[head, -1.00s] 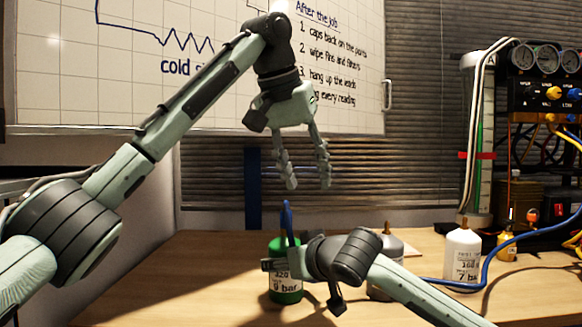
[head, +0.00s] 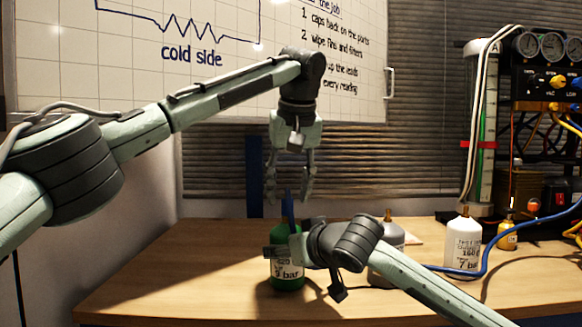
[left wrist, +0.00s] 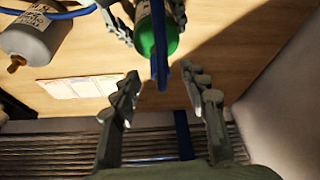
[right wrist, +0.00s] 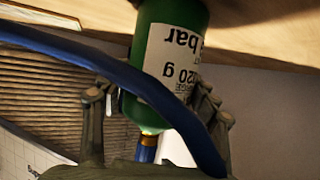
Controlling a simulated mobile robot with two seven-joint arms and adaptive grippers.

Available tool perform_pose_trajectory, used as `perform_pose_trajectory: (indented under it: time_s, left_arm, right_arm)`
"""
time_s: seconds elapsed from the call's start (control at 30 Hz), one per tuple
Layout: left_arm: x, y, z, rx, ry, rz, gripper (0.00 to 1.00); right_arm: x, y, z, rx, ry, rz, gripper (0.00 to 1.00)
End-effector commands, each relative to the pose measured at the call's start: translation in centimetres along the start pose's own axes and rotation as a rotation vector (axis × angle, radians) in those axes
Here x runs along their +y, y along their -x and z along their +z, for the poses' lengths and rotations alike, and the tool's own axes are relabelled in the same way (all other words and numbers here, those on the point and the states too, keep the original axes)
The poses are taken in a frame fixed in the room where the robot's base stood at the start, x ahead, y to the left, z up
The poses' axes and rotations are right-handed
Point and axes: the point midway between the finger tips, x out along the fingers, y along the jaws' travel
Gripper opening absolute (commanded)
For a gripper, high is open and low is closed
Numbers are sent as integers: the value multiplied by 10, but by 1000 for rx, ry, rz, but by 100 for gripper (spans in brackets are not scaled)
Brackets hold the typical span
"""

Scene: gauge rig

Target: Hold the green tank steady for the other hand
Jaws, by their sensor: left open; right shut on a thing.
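The green tank (head: 287,272) with a white label stands upright on the bench in the head view. My right gripper (head: 275,254) is shut around its upper part; the right wrist view shows the tank (right wrist: 165,75) between its fingers. A blue hose (head: 288,208) rises from the tank's top. My left gripper (head: 288,195) is open, pointing down above the tank, with fingers on either side of the hose. In the left wrist view, the hose (left wrist: 160,72) and green tank (left wrist: 165,35) lie between and beyond the open fingers. The hose's end is hard to make out.
A grey tank (head: 387,262) stands just right of the green one, partly behind my right arm. The bench's left part (head: 190,265) is clear.

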Motion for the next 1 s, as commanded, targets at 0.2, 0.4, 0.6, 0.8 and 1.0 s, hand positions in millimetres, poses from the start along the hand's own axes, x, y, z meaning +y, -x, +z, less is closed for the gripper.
perform_pose_trajectory:
  time_s: [0.2,0.4,0.6,0.8,1.0]
  left_arm:
    - [0,-26,0,0,-1,0,44]
    - [0,-33,0,0,-2,1,44]
    - [0,-33,0,0,-1,1,44]
    - [0,-33,0,0,-1,1,19]
    - [0,-32,0,0,-2,1,0]
  right_arm:
    - [0,0,0,0,0,-1,21]
    - [0,0,0,0,0,-1,21]
    - [0,0,0,0,0,-1,21]
    - [0,0,0,0,0,-1,21]
    - [0,0,0,0,0,-1,21]
